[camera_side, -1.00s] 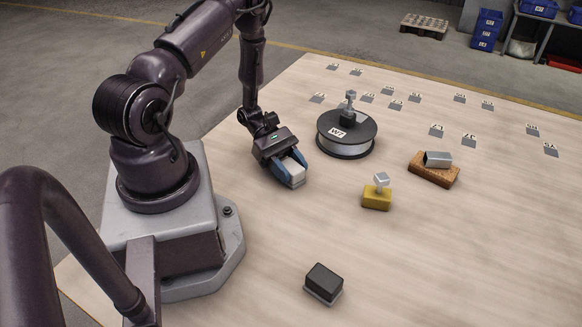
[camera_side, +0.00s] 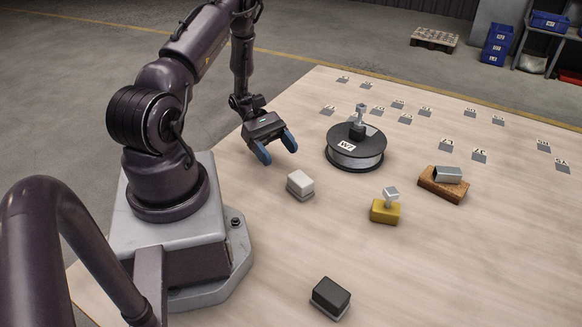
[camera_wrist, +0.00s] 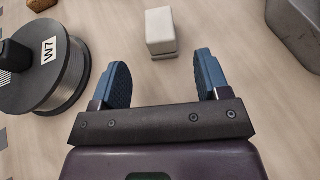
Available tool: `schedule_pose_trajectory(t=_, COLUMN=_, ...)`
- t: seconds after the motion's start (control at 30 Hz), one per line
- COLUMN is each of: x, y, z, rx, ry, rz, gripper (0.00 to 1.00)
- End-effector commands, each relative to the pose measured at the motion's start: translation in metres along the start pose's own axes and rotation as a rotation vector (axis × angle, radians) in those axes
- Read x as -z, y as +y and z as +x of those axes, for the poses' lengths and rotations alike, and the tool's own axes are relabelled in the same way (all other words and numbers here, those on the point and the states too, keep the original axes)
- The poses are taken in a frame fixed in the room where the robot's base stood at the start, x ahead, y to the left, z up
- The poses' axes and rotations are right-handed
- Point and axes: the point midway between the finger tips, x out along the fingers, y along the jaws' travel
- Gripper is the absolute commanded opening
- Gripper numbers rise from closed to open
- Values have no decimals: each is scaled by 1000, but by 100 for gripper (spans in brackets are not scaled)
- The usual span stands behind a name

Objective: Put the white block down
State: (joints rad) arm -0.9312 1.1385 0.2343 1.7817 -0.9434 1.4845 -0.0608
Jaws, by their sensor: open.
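The white block (camera_side: 301,183) rests on the wooden table, seemingly on a thin grey bracket piece at its base. It also shows in the wrist view (camera_wrist: 161,30), ahead of the fingers and apart from them. My gripper (camera_side: 277,151) is open and empty, with blue fingers spread. It is above and behind the block in the side view. In the wrist view my gripper (camera_wrist: 163,80) has clear table between its fingertips.
A black-and-silver spool (camera_side: 355,148) marked W7 stands right of my gripper. A yellow block (camera_side: 385,212), a brown block (camera_side: 443,187) and a black block (camera_side: 330,296) lie around. Several small labelled brackets (camera_side: 479,155) stand at the back. The table between is clear.

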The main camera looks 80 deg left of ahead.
Motion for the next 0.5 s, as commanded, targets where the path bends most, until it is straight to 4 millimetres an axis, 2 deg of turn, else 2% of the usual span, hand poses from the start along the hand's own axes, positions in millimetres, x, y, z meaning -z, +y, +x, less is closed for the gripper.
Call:
schedule_pose_trajectory(t=0.1, x=0, y=0, z=-18, rx=-2, ry=0, rz=-1, gripper=69)
schedule_pose_trajectory(t=0.27, x=-6, y=3, z=-28, rx=13, ry=11, rz=17, gripper=69)
schedule_pose_trajectory(t=0.37, x=-28, y=10, z=-27, rx=63, ry=54, rz=81, gripper=69)
schedule_pose_trajectory(t=0.47, x=-68, y=20, z=-21, rx=154, ry=135, rz=206, gripper=69)
schedule_pose_trajectory(t=0.5, x=-87, y=23, z=-18, rx=198, ry=175, rz=268, gripper=69)
